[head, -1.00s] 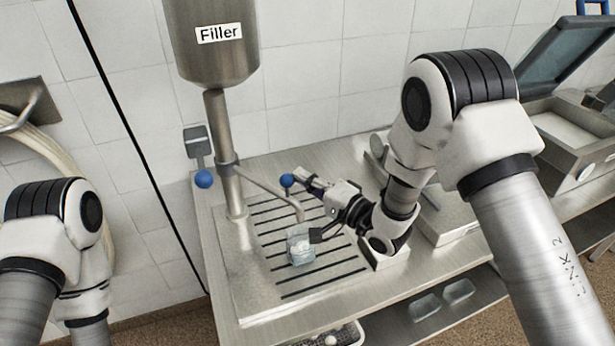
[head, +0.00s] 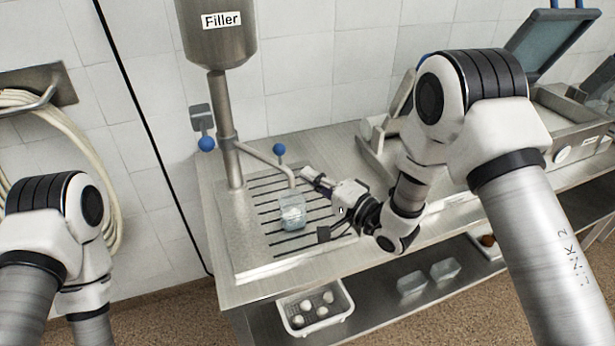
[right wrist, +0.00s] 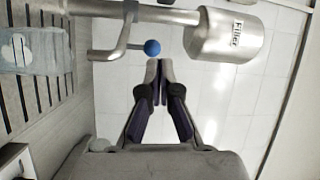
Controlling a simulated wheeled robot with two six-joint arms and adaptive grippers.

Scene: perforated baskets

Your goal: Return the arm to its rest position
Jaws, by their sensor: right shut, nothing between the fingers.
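My right arm reaches in from the right in the head view. Its gripper (head: 308,174) is beside the filler's spout and blue-knobbed lever, to the right of a clear container (head: 292,212) with whitish content that stands on the slotted drip tray (head: 262,240). In the right wrist view the gripper (right wrist: 159,64) has its fingertips together with nothing between them, just below the blue knob (right wrist: 152,47) in the picture. The container also shows at the left edge of that view (right wrist: 30,50). My left arm shows at the left of the head view; its gripper is out of view.
The filler (head: 222,40) stands at the back of the steel table (head: 225,290). A white perforated basket (head: 314,310) with several pale pieces and two clear containers (head: 428,279) are on the lower shelf. An open-lidded machine (head: 570,125) stands at right. A hose (head: 75,130) hangs at left.

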